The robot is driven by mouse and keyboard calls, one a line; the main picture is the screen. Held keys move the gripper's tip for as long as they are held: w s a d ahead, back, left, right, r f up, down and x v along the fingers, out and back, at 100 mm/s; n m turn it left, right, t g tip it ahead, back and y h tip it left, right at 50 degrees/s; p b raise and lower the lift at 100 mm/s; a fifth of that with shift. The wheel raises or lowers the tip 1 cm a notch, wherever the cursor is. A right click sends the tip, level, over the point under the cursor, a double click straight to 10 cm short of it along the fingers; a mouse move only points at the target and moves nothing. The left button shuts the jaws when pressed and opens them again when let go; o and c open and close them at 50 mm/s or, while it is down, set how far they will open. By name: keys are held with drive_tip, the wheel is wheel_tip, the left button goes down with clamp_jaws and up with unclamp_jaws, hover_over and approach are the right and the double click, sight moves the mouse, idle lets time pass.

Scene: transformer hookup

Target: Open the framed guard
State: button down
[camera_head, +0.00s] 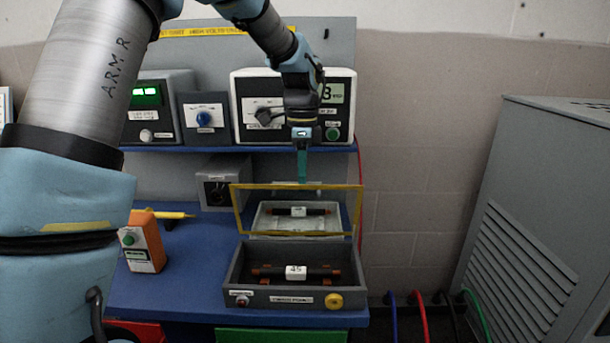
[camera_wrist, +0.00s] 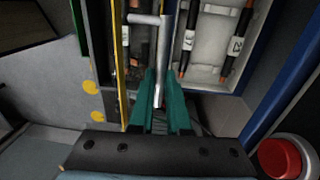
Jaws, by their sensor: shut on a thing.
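The framed guard (camera_head: 297,235) is a clear panel with a yellow frame. It stands raised, roughly upright, at the back edge of the grey fuse box (camera_head: 235,268). My gripper (camera_head: 302,180) is at the guard's top edge. In the wrist view, the green fingers (camera_wrist: 160,105) are shut on a grey bar handle (camera_wrist: 163,60). The guard's yellow edge (camera_wrist: 118,50) shows just left of the fingers. The box is uncovered from above, and a dark fuse with a white label marked 45 (camera_head: 296,272) lies inside. Where the handle meets the frame is unclear.
A pale tray (camera_head: 262,222) with another dark fuse lies behind the guard. An orange tester (camera_head: 143,243) with a yellow probe stands left on the blue bench (camera_head: 200,290). Instruments line the shelf above. A grey cabinet (camera_head: 530,220) stands right. A red button (camera_wrist: 280,158) shows in the wrist view.

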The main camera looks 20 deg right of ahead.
drive_tip(key=shift+w+d+f+p, duration=0.2)
drive_tip(key=shift+w, duration=0.3)
drive_tip(key=shift+w+d+f+p, duration=0.15)
drive_tip(key=shift+w+f, duration=0.05)
drive_tip(key=shift+w, duration=0.3)
drive_tip(key=c, duration=0.9)
unclamp_jaws()
drive_tip(key=shift+d+r, duration=0.1)
drive_tip(key=shift+r, duration=0.1)
drive_tip(key=r, duration=0.3)
drive_tip(key=r+b, duration=0.1)
drive_tip(key=r, duration=0.3)
drive_tip(key=r+b, duration=0.1)
drive_tip(key=r, duration=0.2)
drive_tip(key=shift+w+d+r, duration=0.15)
drive_tip(key=shift+w+r, duration=0.15)
drive_tip(key=shift+w, duration=0.1)
